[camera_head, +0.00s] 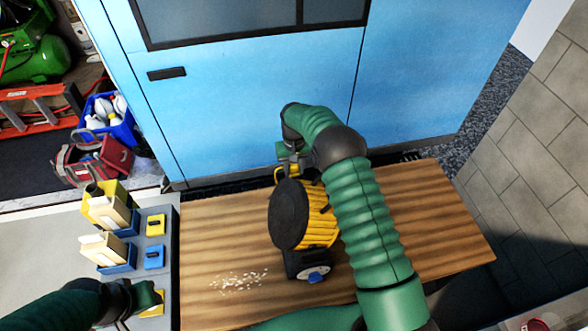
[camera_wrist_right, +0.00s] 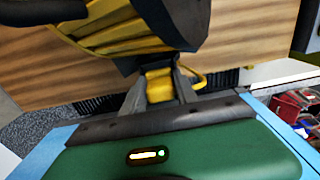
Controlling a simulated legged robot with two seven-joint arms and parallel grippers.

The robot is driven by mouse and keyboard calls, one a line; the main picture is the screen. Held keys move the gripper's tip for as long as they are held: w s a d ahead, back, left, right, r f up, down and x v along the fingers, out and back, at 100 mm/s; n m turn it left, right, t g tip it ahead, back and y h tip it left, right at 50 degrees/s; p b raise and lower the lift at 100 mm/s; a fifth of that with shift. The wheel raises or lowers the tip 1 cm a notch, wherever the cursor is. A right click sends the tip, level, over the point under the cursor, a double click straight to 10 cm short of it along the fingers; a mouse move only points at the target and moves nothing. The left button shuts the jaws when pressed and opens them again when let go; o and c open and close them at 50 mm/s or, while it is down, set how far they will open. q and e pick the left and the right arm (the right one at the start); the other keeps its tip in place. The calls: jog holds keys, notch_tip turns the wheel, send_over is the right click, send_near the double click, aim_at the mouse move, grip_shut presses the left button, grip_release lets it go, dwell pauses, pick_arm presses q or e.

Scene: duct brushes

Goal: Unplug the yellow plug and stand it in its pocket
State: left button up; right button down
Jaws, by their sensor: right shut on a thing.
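The yellow plug (camera_wrist_right: 159,86) is between the fingers of my right gripper (camera_wrist_right: 161,80), which is shut on it. A motor unit with yellow ribs and a black round end (camera_head: 289,215) stands on the wooden board; it also fills the top of the right wrist view (camera_wrist_right: 140,28). Whether the plug is still seated in a socket cannot be told. My left gripper (camera_head: 135,298) is at the lower left, beside a yellow pad (camera_head: 152,303); its fingers are unclear.
A grey tray (camera_head: 153,275) at the left bears yellow and blue holders with cream blocks (camera_head: 103,248), plus yellow and blue pads (camera_head: 154,257). Pale crumbs (camera_head: 238,281) lie on the wooden board (camera_head: 215,235). A blue cabinet (camera_head: 260,95) stands behind. The board's right side is clear.

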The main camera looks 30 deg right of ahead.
jog(key=shift+s+a+f, duration=0.1)
jog(key=shift+s+f, duration=0.1)
jog(key=shift+f, duration=0.15)
jog(key=c, duration=0.9)
grip_release()
jog(key=shift+s, duration=0.1)
jog(key=shift+o, duration=0.2)
jog(key=shift+r, duration=0.35)
jog(key=r, duration=0.4)
jog(key=w+r+b, duration=0.1)
jog(key=r, duration=0.1)
jog(key=shift+r, duration=0.25)
notch_tip(320, 180, up, 15)
jog(key=p, duration=0.4)
jog(key=shift+s+p, duration=0.25)
jog(key=shift+p, duration=0.15)
